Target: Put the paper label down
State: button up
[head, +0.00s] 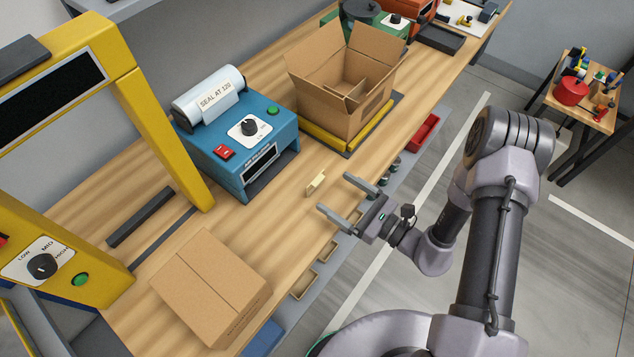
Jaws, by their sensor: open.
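A small cream piece that looks like the paper label (316,184) is on the wooden bench (345,160) near its front edge, right of the blue machine. It looks tilted or folded; any print on it is too small to read. My gripper (334,192) is open, its two fingers pointing at the cream piece from the right. The fingertips look apart from it, with nothing between them.
The blue sealing machine (240,140) carries a roll with a "SEAL AT 120" tag (217,95). An open carton (345,85) stands behind, a closed carton (210,288) in front. A yellow frame (165,130) stands left. Bare bench lies around the cream piece.

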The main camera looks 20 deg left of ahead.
aim_at(316, 179)
jog(key=b+x, duration=0.1)
jog(key=x, duration=0.6)
jog(key=shift+w+a, duration=0.1)
jog(key=shift+a, duration=0.25)
jog(key=shift+d+r, duration=0.1)
